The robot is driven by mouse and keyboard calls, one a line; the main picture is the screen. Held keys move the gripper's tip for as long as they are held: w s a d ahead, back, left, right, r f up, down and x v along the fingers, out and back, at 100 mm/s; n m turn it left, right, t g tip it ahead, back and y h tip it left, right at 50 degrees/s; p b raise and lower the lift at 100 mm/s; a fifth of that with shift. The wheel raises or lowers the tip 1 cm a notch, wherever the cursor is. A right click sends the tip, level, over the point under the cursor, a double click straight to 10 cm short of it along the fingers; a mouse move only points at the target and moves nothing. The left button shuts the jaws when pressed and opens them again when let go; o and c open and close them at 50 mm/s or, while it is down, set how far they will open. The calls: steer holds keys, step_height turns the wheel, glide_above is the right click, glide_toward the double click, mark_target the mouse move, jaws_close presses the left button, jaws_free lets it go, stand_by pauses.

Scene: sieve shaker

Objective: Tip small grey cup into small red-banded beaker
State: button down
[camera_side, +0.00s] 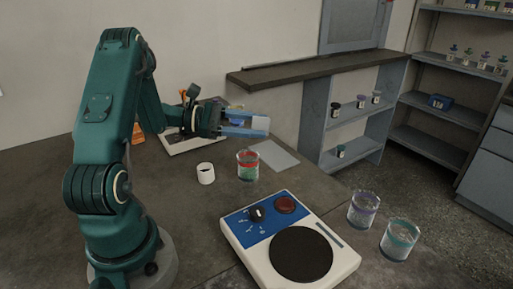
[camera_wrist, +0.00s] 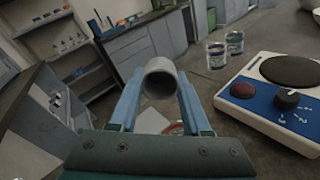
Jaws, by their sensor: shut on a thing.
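My gripper (camera_side: 247,126) is shut on the small grey cup (camera_side: 261,123), holding it in the air. In the wrist view the cup (camera_wrist: 160,78) sits between my two blue fingers (camera_wrist: 160,98), its round open end turned toward the camera; its contents are too dark to tell. The small red-banded beaker (camera_side: 248,172) stands upright on the table, below my gripper in the side view. It is clear, with a red band near the top and green lower down. In the wrist view only a bit of red and white (camera_wrist: 176,128) shows below the cup, possibly this beaker.
A white cup (camera_side: 205,173) stands left of the beaker. A white and blue shaker device (camera_side: 290,240) is in front. Two more beakers, purple-banded (camera_side: 363,210) and teal-banded (camera_side: 399,240), stand to its right. A flat grey sheet (camera_side: 276,156) lies behind the beaker.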

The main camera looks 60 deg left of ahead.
steer(key=g+y, duration=0.1)
steer(key=r+g, duration=0.1)
steer(key=shift+w+d+g+y, duration=0.2)
steer(key=shift+g+y, duration=0.1)
steer(key=shift+y, duration=0.1)
steer(key=shift+g+y, duration=0.4)
steer(key=shift+g, duration=0.2)
steer(key=g, duration=0.1)
steer(key=g+y, duration=0.1)
steer(key=r+g+y, duration=0.1)
steer(key=shift+w+d, duration=0.1)
steer(key=shift+w, duration=0.15)
steer(key=shift+g+y, duration=0.3)
steer(key=shift+g, duration=0.1)
steer(key=g+y, duration=0.1)
steer(key=g, duration=0.1)
steer(key=shift+w+r+g+y, duration=0.1)
steer(key=shift+r+g+y, duration=0.2)
steer(key=shift+y, duration=0.1)
steer(key=shift+r+g+y, duration=0.1)
steer(key=shift+g+y, duration=0.3)
steer(key=shift+g, duration=0.2)
